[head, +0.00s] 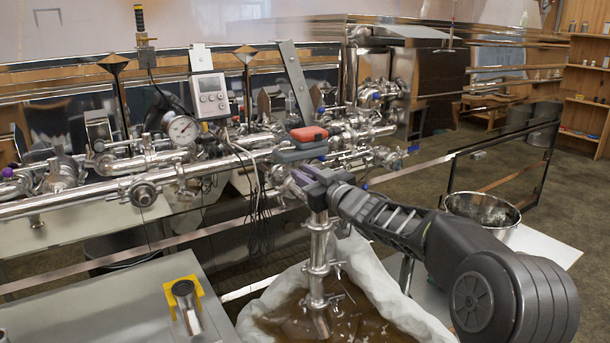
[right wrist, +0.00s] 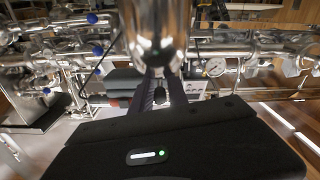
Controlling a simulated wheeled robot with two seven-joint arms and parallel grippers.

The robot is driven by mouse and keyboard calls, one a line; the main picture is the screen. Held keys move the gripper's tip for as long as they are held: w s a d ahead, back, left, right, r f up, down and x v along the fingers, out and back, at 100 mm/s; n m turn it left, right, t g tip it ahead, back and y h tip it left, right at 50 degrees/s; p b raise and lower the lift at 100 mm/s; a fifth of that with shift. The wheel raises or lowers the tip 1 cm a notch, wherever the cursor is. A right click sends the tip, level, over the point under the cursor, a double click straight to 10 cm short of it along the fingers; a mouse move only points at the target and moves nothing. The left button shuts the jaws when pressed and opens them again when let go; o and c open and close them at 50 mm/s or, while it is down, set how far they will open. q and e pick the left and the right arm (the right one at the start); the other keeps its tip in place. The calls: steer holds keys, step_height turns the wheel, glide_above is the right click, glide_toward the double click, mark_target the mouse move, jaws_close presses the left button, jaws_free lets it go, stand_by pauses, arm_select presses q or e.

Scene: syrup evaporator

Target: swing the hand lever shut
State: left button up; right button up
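No part can be told for certain as the hand lever. A red-topped grey block-like part (head: 308,135) sits on the pipework just above my right gripper (head: 300,180); I cannot tell whether it is the lever. The gripper is at the top of a vertical steel pipe (head: 318,260), its fingers pointing left toward the pipework. In the right wrist view the fingers (right wrist: 161,85) stand apart, with a small dark part showing between them; contact cannot be told. The steel pipe (right wrist: 155,35) fills the top middle there. My left gripper is not in view.
Steel pipework (head: 120,165) with a round gauge (head: 182,130) and a grey meter (head: 210,97) runs along the left. Black cables (head: 262,220) hang near the gripper. A white-lined vessel of brown liquid (head: 365,320) lies below.

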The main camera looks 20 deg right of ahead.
jaws_close()
stand_by(1.0)
